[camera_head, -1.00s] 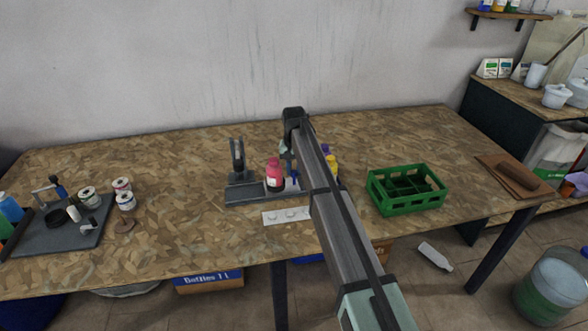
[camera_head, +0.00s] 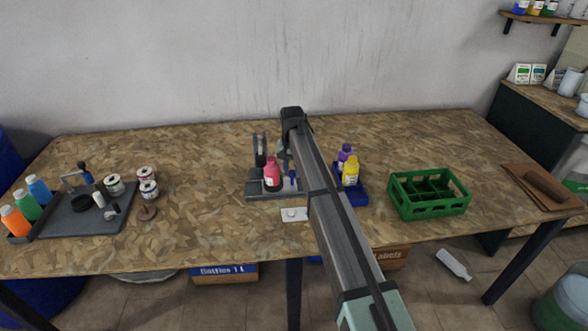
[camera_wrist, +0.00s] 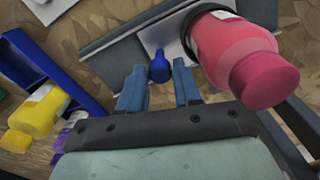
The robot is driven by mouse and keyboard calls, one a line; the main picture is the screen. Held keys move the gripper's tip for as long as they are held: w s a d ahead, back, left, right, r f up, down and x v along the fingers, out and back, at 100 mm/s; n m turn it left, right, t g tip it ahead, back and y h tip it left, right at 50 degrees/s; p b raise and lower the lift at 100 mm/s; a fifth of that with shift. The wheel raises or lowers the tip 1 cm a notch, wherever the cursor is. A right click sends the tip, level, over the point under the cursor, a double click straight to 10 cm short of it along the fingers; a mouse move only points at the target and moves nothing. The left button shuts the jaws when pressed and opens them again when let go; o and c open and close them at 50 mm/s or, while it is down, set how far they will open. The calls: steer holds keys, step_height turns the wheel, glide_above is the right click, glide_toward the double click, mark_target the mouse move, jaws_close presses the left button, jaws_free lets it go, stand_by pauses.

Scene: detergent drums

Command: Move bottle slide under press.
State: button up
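The pink bottle (camera_head: 272,176) stands upright on the slide, on the grey base of the press (camera_head: 260,150), close in front of the press column in the head view. In the wrist view the bottle (camera_wrist: 240,55) is large at the upper right. In the head view my arm hides most of the gripper and the right end of the press base. The bottle's place exactly under the press head is hard to tell.
A blue tray (camera_head: 353,201) with yellow and purple bottles is right of my arm. A green crate (camera_head: 430,207) is farther right. A white plate (camera_head: 291,215) lies in front of the press. A dark mat (camera_head: 85,222) with tins is at left.

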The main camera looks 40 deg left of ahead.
steer(key=shift+o, duration=0.2)
steer(key=shift+r, duration=0.1)
step_height(320, 180, up, 14)
steer(key=shift+f, duration=0.2)
stand_by(0.4)
steer(key=shift+o, duration=0.3)
steer(key=shift+o, duration=0.8)
steer(key=shift+f, duration=0.1)
steer(key=shift+o, duration=0.3)
steer(key=shift+m, duration=0.3)
step_height(320, 180, down, 14)
steer(key=m, duration=1.1)
steer(key=shift+c, duration=0.4)
